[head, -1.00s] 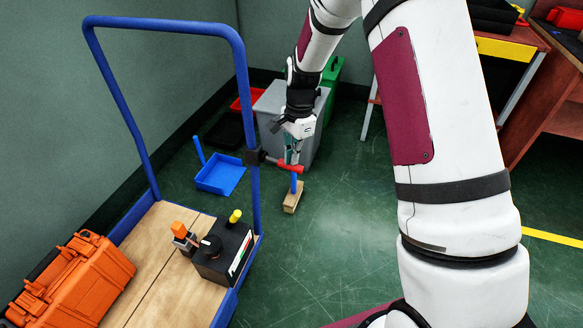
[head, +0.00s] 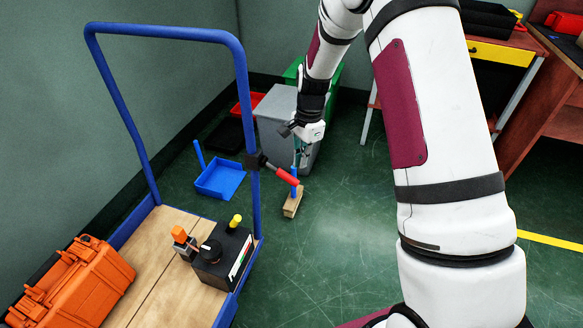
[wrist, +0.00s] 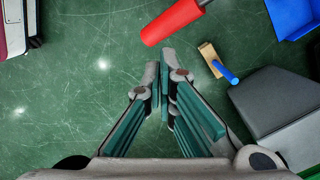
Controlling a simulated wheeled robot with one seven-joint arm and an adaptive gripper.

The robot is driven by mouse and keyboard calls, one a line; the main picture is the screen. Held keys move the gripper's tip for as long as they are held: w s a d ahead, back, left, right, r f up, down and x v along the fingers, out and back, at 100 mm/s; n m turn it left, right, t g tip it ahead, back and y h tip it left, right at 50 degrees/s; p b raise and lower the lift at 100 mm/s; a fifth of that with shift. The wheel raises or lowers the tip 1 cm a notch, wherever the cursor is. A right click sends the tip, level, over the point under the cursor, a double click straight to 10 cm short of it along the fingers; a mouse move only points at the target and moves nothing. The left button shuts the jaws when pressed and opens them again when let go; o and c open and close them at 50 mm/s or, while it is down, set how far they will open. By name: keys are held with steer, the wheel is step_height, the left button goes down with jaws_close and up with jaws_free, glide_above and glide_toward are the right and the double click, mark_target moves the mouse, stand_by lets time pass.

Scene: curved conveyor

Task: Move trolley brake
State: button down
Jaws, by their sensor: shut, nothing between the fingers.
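The trolley (head: 180,240) stands at the left with a blue push handle (head: 250,100). The brake lever is a red grip (head: 287,176) on a black mount (head: 255,160) on the handle's right post. It slopes down to the right. My gripper (head: 302,163) points down just right of and above the red grip. In the wrist view the red grip (wrist: 172,23) lies beyond the fingertips (wrist: 163,58), apart from them. The fingers are closed together and empty.
An orange case (head: 70,280) and a black box (head: 222,262) sit on the trolley. A blue dustpan (head: 222,180), a blue-handled brush (head: 292,204) and a grey bin (head: 275,108) stand on the floor behind. The floor right of the brush is clear.

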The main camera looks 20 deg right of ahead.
step_height(320, 180, up, 12)
steer(key=d, duration=0.1)
steer(key=shift+w, duration=0.2)
stand_by(0.5)
stand_by(0.3)
